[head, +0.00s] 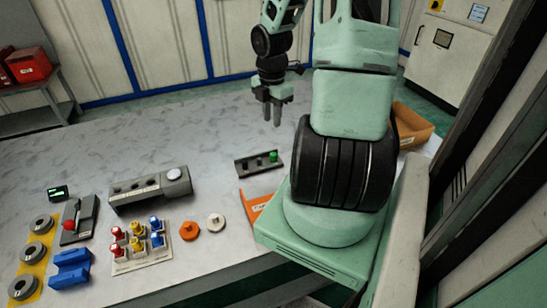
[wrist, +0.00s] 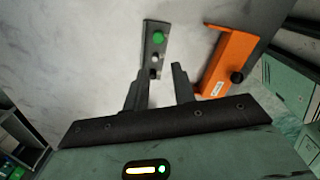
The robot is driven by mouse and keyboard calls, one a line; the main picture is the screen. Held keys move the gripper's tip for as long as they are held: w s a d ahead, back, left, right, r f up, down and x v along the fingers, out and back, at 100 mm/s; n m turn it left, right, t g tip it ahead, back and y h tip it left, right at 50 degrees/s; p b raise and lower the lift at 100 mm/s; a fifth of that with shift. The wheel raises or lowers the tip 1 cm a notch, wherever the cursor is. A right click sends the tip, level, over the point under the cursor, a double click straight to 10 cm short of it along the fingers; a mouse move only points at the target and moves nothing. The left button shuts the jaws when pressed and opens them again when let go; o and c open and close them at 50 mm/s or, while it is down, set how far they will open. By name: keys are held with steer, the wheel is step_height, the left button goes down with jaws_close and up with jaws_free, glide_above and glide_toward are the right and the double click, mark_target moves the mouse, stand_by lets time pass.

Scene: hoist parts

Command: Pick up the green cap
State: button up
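The green cap (head: 273,156) is a small round piece at the right end of a dark grey holder (head: 246,168) on the table. In the wrist view the green cap (wrist: 158,38) sits at the far end of the holder (wrist: 147,56), beyond the fingertips. My gripper (head: 272,115) hangs above the table behind the holder in the head view, pointing down. In the wrist view my gripper (wrist: 161,80) has its two fingers apart with nothing between them. A grey peg shows on the holder nearer the fingers.
An orange bracket (wrist: 229,62) lies to the right of the holder in the wrist view. Colored plugs stand on a white board (head: 142,259), near an orange disc (head: 189,231) and a white disc (head: 216,222). A grey box with a white dial (head: 150,190) stands left. The table behind is clear.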

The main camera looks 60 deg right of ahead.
steer(key=b, duration=0.2)
glide_above(274, 154)
steer(key=f, duration=0.8)
steer(key=shift+w+a+f, duration=0.15)
steer(key=shift+a+f, duration=0.1)
steer(key=shift+a, duration=0.1)
steer(key=shift+d+f+b, duration=0.2)
steer(key=shift+f, duration=1.35)
steer(key=shift+d+f+b, duration=0.2)
steer(key=shift+f, duration=1.3)
jaws_close()
